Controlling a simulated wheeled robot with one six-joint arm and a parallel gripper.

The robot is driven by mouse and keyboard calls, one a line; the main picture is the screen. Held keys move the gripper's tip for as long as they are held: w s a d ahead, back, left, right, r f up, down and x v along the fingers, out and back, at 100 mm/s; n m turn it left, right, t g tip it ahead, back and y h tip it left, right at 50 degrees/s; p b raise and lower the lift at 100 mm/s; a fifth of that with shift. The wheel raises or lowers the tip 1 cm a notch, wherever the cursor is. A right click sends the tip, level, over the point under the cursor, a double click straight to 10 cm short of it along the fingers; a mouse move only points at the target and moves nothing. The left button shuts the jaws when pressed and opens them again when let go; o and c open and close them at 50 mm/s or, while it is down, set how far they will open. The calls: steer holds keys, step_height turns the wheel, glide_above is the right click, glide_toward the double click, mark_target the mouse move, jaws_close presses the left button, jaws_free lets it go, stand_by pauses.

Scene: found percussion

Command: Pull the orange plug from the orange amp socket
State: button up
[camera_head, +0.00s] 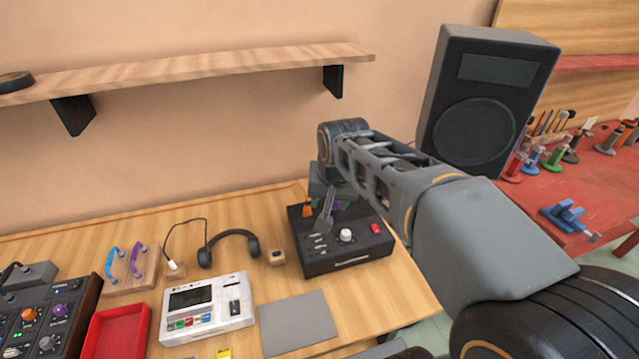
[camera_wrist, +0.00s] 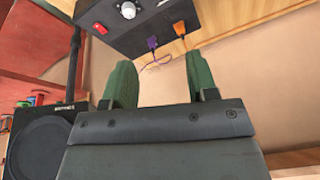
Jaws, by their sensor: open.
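The black amp (camera_head: 318,262) stands on the wooden table, with a white knob and a red switch on top. The orange plug (camera_head: 307,211) sits at its back left edge, and it also shows in the wrist view (camera_wrist: 183,30). It appears seated in the amp; the orange socket under it is hidden. A purple plug (camera_wrist: 152,42) is beside it. My gripper (camera_head: 328,207) is over the back of the amp, close to the plugs. In the wrist view its two green fingers (camera_wrist: 160,68) are apart, with nothing between them, and the orange plug lies beyond them.
A black speaker (camera_head: 473,120) stands right of my arm. A wooden shelf (camera_head: 190,72) is on the wall above. Headphones (camera_head: 236,240), a white device (camera_head: 206,308) and a grey mat (camera_head: 297,322) lie left and in front of the amp.

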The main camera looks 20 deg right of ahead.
steer(key=w+f+m+b, duration=0.2)
steer(key=w+f+m, duration=0.1)
steer(key=w, duration=0.5)
steer(key=m+g+b, duration=0.2)
steer(key=m, duration=0.1)
glide_toward(307, 206)
steer(key=shift+m, duration=0.3)
steer(key=f, duration=0.3)
steer(key=w+f, duration=0.1)
steer(key=f, duration=0.6)
steer(key=shift+w+f, duration=0.2)
steer(key=shift+w, duration=0.05)
jaws_close()
steer(key=shift+r, duration=0.2)
steer(key=shift+r+p, duration=0.75)
steer(key=shift+r, duration=0.2)
steer(key=shift+r, duration=0.15)
